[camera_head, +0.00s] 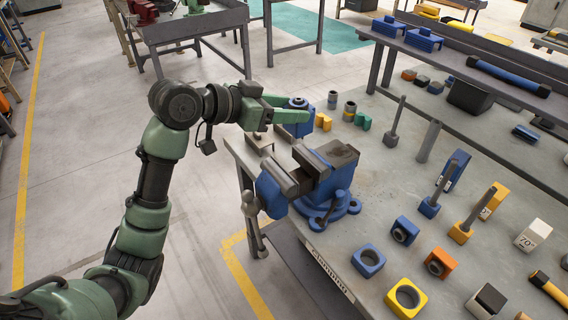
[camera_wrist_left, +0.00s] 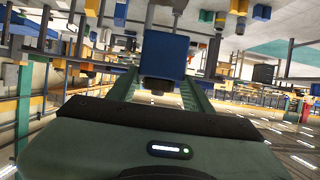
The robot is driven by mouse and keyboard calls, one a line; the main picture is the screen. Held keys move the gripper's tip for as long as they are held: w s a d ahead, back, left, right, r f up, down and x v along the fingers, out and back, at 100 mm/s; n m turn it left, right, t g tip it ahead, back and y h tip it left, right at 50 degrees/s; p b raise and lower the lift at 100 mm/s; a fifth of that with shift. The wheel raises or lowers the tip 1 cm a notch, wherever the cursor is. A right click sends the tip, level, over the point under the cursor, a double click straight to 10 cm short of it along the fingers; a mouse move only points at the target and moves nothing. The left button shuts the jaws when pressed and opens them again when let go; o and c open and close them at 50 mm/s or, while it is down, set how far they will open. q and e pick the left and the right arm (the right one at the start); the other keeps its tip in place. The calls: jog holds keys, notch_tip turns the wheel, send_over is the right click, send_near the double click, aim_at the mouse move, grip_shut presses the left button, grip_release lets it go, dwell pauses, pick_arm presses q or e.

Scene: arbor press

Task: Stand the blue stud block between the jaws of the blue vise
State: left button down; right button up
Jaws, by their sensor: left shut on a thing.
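The blue stud block (camera_head: 297,104), with a grey round stud on it, is held between the green fingers of my left gripper (camera_head: 290,115). In the left wrist view the blue stud block (camera_wrist_left: 165,55) sits between the two fingertips, a dark round part showing below its blue face. The blue vise (camera_head: 340,177) stands at the table's near-left edge, its grey jaws apart with a gap between them. The block is off the table, above the vise in the picture and apart from it; its exact height is hard to tell. My right gripper is not in view.
The grey workbench (camera_head: 385,215) carries several blue, orange and yellow blocks right of the vise. An upright grey post (camera_head: 428,141) and small coloured parts (camera_head: 362,121) stand behind it. The vise handle (camera_head: 251,212) hangs over the bench edge. Open floor lies left.

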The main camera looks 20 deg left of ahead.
pick_arm(q)
notch_tip(320, 180, down, 14)
jog(key=shift+p, duration=1.1)
jog(key=shift+f, duration=0.3)
jog(key=shift+f, duration=0.1)
jog(key=c, duration=0.6)
grip_release()
jog(key=shift+s+f, duration=0.1)
jog(key=shift+f, duration=0.05)
